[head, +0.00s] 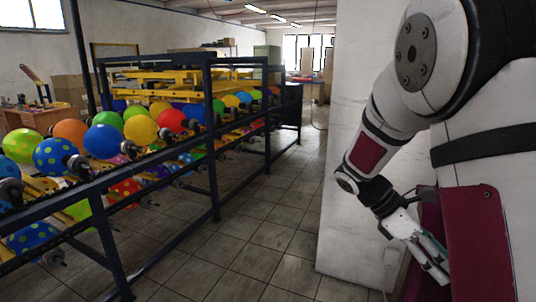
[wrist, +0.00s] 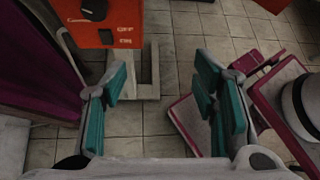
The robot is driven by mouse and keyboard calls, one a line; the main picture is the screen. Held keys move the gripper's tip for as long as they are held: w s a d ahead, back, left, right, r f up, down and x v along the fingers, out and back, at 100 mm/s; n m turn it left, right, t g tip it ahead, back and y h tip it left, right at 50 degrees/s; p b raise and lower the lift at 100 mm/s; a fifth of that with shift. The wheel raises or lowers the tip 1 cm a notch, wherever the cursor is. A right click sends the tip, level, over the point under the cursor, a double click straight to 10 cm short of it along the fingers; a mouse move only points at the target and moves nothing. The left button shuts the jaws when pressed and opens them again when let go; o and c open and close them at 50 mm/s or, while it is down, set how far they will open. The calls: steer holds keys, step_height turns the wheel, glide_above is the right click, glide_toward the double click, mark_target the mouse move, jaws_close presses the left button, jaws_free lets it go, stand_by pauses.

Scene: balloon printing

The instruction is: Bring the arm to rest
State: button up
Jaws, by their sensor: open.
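My arm (head: 385,120) hangs at the right of the head view, bent downward in front of a white pillar. My gripper (head: 438,268) is low at its end, pointing down and to the right, close to maroon and white parts of my own body. In the wrist view my gripper (wrist: 160,88) is open, its teal-padded fingers wide apart. Nothing is between the fingers; tiled floor and part of a pale stand show through the gap.
An orange-red control box (wrist: 105,22) marked OFF and ON is beyond the fingers, above a pale stand (wrist: 148,75). A dark blue rack (head: 212,130) with colourful balloons (head: 103,141) fills the left. The tiled aisle (head: 255,225) is clear. The white pillar (head: 350,190) stands beside my arm.

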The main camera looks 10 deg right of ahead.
steer(key=s+a+r+m+t+y, duration=0.4)
steer(key=s+a+m+t, duration=0.1)
steer(key=a, duration=0.5)
steer(key=s+a+r+m+t+y, duration=0.4)
steer(key=s+a+m+t, duration=0.2)
steer(key=s+a, duration=0.2)
steer(key=shift+s+a+m, duration=0.4)
steer(key=shift+a, duration=0.55)
steer(key=shift+c, duration=0.5)
